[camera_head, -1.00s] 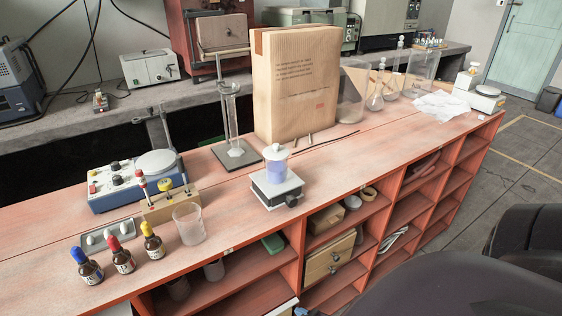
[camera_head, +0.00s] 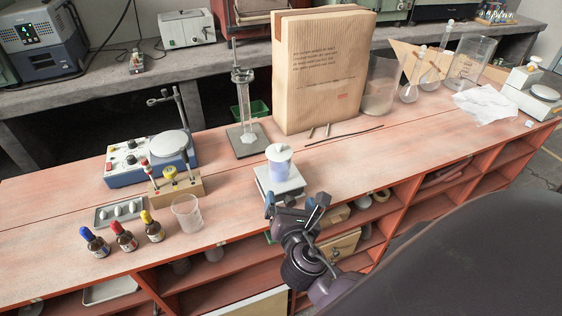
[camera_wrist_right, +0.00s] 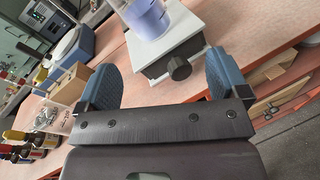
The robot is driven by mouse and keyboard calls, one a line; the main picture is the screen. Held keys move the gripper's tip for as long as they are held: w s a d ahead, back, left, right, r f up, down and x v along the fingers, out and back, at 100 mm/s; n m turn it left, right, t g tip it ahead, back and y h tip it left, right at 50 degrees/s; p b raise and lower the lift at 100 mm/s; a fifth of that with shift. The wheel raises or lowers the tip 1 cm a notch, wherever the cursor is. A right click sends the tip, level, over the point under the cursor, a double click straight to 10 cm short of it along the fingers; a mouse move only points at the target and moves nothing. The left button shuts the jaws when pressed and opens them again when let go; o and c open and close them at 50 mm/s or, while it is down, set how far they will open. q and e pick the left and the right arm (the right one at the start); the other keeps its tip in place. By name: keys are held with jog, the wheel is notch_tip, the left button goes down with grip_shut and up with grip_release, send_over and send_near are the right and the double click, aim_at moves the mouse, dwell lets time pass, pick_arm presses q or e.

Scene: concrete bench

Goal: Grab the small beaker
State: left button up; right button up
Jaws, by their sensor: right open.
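A small clear beaker (camera_head: 187,212) stands empty on the red bench beside the dropper bottles; it also shows at the left of the right wrist view (camera_wrist_right: 52,118). Another clear vessel with blue liquid and a white top (camera_head: 279,162) stands on a small lab jack (camera_head: 280,184). My right gripper (camera_head: 294,205) is open and empty at the bench's front edge, just in front of the jack. In the right wrist view its blue fingers (camera_wrist_right: 162,65) are spread, with the jack and blue vessel (camera_wrist_right: 148,17) beyond them. My left gripper is not in view.
Several dropper bottles (camera_head: 122,236) stand left of the clear beaker, with a wooden block (camera_head: 174,188) and a blue stirrer (camera_head: 150,160) behind it. A cylinder on a stand (camera_head: 243,110) and a large paper bag (camera_head: 322,75) stand behind the jack. The bench between beaker and jack is clear.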

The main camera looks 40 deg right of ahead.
aim_at(281, 168)
jog(key=w+r+n, duration=0.2)
jog(key=w, duration=0.1)
jog(key=w+d+r+n+t, duration=0.1)
jog(key=w+n, duration=0.1)
jog(key=shift+r+h+p, duration=0.1)
jog(key=shift+h+p, duration=0.2)
jog(key=shift+p, duration=0.05)
jog(key=shift+x, duration=1.1)
jog(key=x, duration=0.4)
jog(key=shift+d+r, duration=0.2)
jog(key=shift+r, duration=0.05)
